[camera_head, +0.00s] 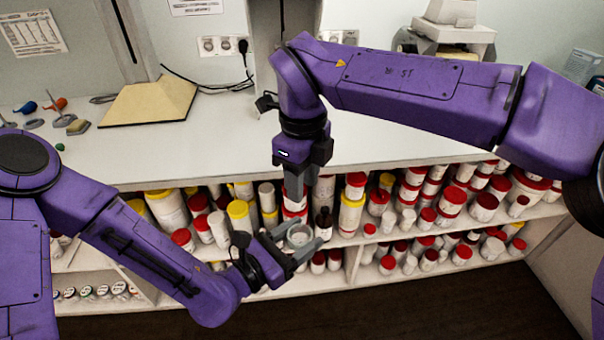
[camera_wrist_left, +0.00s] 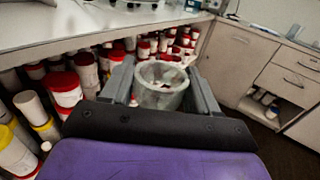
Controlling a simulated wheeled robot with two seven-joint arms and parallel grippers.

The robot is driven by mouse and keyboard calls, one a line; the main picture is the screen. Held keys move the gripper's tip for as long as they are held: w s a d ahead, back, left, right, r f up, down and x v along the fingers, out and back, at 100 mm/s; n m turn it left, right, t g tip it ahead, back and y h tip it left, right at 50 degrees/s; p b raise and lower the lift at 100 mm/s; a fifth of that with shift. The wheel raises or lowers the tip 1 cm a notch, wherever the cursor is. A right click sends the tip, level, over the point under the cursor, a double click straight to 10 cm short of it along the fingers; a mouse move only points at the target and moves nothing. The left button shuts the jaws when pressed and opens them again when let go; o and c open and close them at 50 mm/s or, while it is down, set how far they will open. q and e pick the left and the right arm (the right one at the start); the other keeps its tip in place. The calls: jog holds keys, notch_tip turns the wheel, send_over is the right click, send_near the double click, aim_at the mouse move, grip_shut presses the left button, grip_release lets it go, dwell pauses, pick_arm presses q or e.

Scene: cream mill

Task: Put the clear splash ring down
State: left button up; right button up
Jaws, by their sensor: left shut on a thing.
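The clear splash ring (camera_wrist_left: 160,88) is a see-through, short, wide cylinder held between the two fingers of my left gripper (camera_wrist_left: 163,85) in the left wrist view. In the head view my left gripper (camera_head: 301,243) is the lower one, shut on the ring (camera_head: 299,236) in front of the shelves, below the level of the worktop. My right gripper (camera_head: 296,190) points down above and behind it, near the worktop's front edge. Its fingers are seen nearly edge-on, so their opening is unclear.
The white worktop (camera_head: 220,140) is largely clear in the middle. A cream board (camera_head: 150,100) and small coloured tools lie at its left. A grey-white machine (camera_head: 447,35) stands at the back right. Jars with red and yellow lids crowd the shelves (camera_head: 345,240) below.

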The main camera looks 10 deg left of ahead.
aim_at(302, 225)
notch_tip(302, 225, down, 11)
jog(key=shift+f, duration=0.1)
jog(key=c, duration=0.7)
jog(key=o, duration=0.7)
